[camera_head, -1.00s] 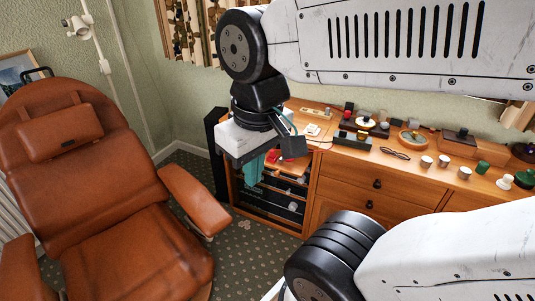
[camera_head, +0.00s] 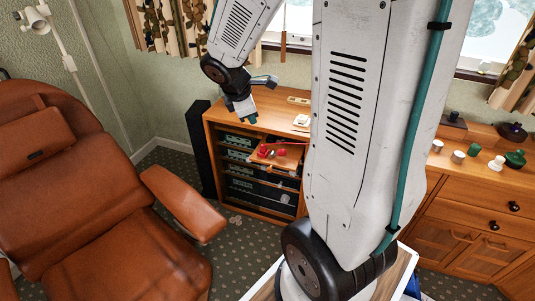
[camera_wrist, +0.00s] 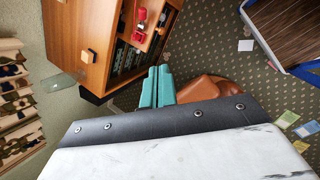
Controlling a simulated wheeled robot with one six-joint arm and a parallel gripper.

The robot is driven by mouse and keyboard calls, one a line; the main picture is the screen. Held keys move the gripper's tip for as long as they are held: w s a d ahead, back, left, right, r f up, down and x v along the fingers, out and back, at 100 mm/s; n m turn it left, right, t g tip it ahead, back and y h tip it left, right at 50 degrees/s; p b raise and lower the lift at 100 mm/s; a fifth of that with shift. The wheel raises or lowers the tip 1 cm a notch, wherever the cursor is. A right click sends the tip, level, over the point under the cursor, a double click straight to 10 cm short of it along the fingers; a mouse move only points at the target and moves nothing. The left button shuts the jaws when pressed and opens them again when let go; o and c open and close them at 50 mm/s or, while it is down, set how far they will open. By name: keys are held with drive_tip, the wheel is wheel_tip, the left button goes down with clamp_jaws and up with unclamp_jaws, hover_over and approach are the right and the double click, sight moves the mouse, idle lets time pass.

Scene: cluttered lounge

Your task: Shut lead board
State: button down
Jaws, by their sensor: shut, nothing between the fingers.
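The lead board (camera_head: 289,161) is a wooden pull-out panel in the open left bay of the wooden cabinet. It sticks out from the bay, with red items (camera_head: 264,151) on it. In the wrist view the red items (camera_wrist: 139,23) show at the top, on the board (camera_wrist: 151,40). My gripper (camera_head: 250,119) has teal fingers and is shut and empty. It hangs near the cabinet's left top edge, above and left of the board. In the wrist view my gripper (camera_wrist: 158,70) points towards the cabinet's side, apart from the board.
The cabinet top (camera_head: 225,113) holds small objects; my arm hides its middle. Dark equipment (camera_head: 270,192) fills shelves under the board. A brown recliner (camera_head: 100,220) stands left, its armrest (camera_head: 182,203) towards the cabinet. A tall black speaker (camera_head: 200,148) stands beside the cabinet. Carpet lies between.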

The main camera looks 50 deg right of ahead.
drive_tip(key=w+d+f+n, duration=0.5)
drive_tip(key=d+f+n, duration=0.2)
drive_tip(key=f, duration=0.5)
drive_tip(key=n+y, duration=0.1)
drive_tip(key=n, duration=0.3)
approach(270, 159)
wheel_tip(270, 159, down, 5)
drive_tip(key=s+a, duration=0.1)
drive_tip(key=a, duration=0.1)
drive_tip(key=shift+w+d+r, duration=0.1)
drive_tip(key=shift+w+d, duration=0.1)
drive_tip(key=shift+d, duration=0.4)
drive_tip(key=shift+w+d+r, duration=0.15)
drive_tip(key=shift+d, duration=0.4)
drive_tip(key=shift+w+d, duration=0.3)
drive_tip(key=shift+d, duration=0.35)
drive_tip(key=shift+t, duration=0.3)
